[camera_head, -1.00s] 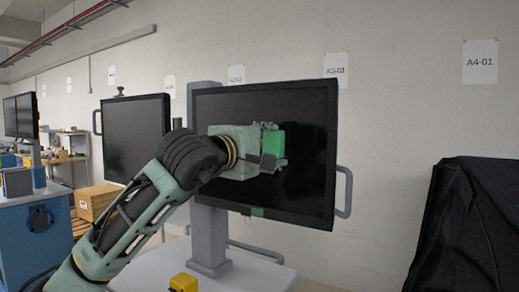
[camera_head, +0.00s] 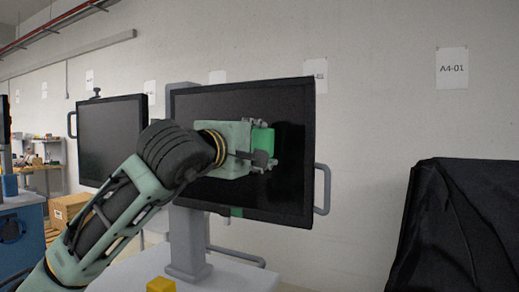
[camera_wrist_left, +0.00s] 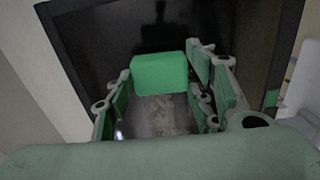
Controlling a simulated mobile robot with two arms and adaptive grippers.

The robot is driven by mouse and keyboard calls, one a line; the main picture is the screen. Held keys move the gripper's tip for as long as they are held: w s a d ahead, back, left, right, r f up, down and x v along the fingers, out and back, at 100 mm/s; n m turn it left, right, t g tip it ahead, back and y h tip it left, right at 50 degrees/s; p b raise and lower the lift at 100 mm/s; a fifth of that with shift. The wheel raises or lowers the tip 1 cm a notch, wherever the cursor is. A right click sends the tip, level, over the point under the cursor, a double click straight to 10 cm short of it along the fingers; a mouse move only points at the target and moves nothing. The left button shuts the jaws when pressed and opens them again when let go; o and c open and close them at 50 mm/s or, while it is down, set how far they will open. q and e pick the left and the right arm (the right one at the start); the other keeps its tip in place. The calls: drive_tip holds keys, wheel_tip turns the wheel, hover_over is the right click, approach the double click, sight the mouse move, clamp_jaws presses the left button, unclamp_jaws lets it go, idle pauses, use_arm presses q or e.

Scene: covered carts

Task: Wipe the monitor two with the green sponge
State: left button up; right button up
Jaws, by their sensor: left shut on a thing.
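The near monitor (camera_head: 290,125) is a black screen on a grey column in the middle of the head view. My left gripper (camera_head: 262,148) is in front of its screen, shut on the green sponge (camera_head: 264,138). In the left wrist view the sponge (camera_wrist_left: 159,74) sits between the fingers of the left gripper (camera_wrist_left: 160,82), close to the dark screen (camera_wrist_left: 235,25). I cannot tell whether the sponge touches the screen. A second monitor (camera_head: 108,140) stands behind at the left. My right gripper is not in view.
The near monitor stands on a pale cart top (camera_head: 228,275) with a yellow block (camera_head: 161,285) at its front. A grey handle (camera_head: 325,190) juts from the monitor's right side. A black-covered cart (camera_head: 455,230) is at the right. A blue cabinet (camera_head: 20,235) is at the left.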

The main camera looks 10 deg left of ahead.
use_arm(q)
drive_tip(key=b+v, duration=0.1)
drive_tip(key=v, duration=0.2)
drive_tip(key=shift+f+b, duration=0.15)
drive_tip(key=shift+b, duration=0.15)
drive_tip(key=shift+b+v, duration=0.35)
drive_tip(key=shift+v, duration=0.55)
drive_tip(key=b+v, duration=0.1)
drive_tip(key=v, duration=0.2)
